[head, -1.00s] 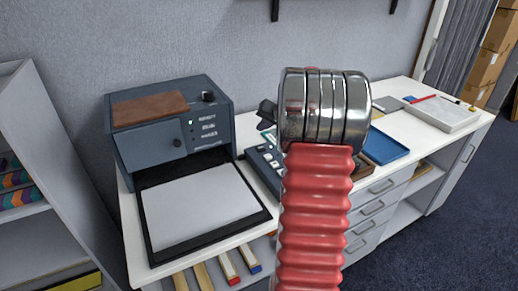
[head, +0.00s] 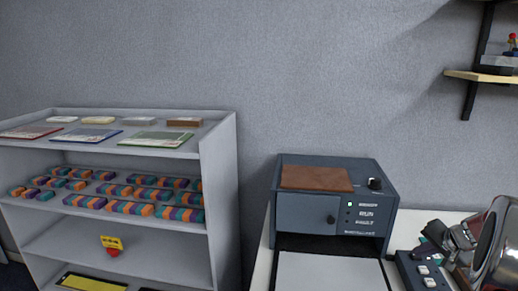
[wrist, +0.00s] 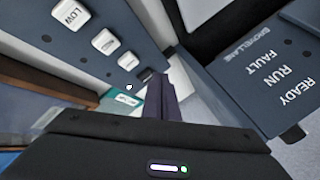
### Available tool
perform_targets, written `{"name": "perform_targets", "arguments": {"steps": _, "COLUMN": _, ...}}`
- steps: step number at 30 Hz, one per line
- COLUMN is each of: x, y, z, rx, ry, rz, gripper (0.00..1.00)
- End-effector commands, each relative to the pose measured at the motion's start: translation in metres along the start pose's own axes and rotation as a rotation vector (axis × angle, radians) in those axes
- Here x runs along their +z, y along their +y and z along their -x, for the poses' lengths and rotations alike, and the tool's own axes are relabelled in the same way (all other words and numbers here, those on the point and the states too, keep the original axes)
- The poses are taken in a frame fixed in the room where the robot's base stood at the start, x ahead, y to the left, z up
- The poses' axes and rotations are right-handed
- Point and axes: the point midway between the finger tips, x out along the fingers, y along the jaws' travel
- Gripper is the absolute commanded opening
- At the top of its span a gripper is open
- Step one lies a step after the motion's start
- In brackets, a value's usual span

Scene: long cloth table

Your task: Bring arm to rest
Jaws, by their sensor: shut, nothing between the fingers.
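My arm shows at the right edge of the head view, where its metallic wrist part is cut off by the frame. My gripper (head: 432,236) is a dark shape beside it, over the small button panel (head: 424,272). In the wrist view my gripper (wrist: 164,92) points away from the camera with its two dark fingers together and nothing between them. The button panel (wrist: 84,45) is to the left of the fingers there, with white keys, one marked LOW. The blue-grey machine (wrist: 262,75) with READY, RUN and FAULT labels is to the right.
The blue-grey machine (head: 335,205) stands on the white counter with a brown pad (head: 316,178) on top and a pale plate (head: 328,272) in front. A grey shelf unit (head: 222,190) with colourful blocks is at left. A wall shelf (head: 485,77) hangs at upper right.

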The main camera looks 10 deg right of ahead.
Motion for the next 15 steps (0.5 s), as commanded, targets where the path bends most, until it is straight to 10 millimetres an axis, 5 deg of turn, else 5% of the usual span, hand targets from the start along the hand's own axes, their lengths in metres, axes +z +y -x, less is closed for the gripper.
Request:
{"name": "perform_targets", "arguments": {"steps": 7, "x": 0.068, "y": -0.008, "z": 0.020, "rx": 0.061, "ry": -0.121, "rz": 0.039, "gripper": 0.00}}
{"name": "perform_targets", "arguments": {"steps": 15, "x": 0.147, "y": -0.039, "z": 0.056, "rx": 0.121, "ry": -0.227, "rz": 0.155, "gripper": 0.00}}
